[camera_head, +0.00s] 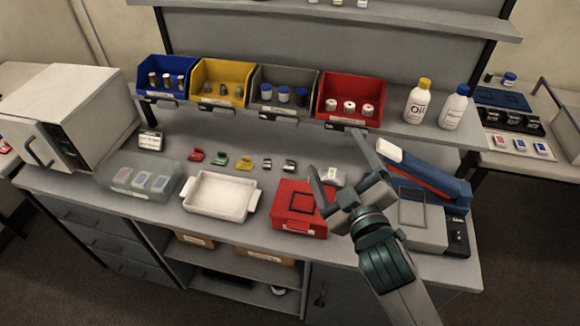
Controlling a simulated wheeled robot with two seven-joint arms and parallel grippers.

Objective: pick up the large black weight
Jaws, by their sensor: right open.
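I cannot make out for sure which thing is the large black weight. Small dark-and-white pieces (290,165) lie on the bench left of my right gripper. A black tray (512,121) with dark pieces is on the side table at the far right, too small to tell apart. My right gripper (343,166) is open over the bench, with nothing seen between its fingers. It is above and beside the red case (292,217) and hides part of it. My left gripper is not in view.
Blue, yellow, grey and red bins (345,88) stand on the raised shelf, with two white bottles (418,103) to their right. A white tray (220,209) and a clear box (141,196) are at left. A blue-and-grey machine (420,218) stands close right of my gripper.

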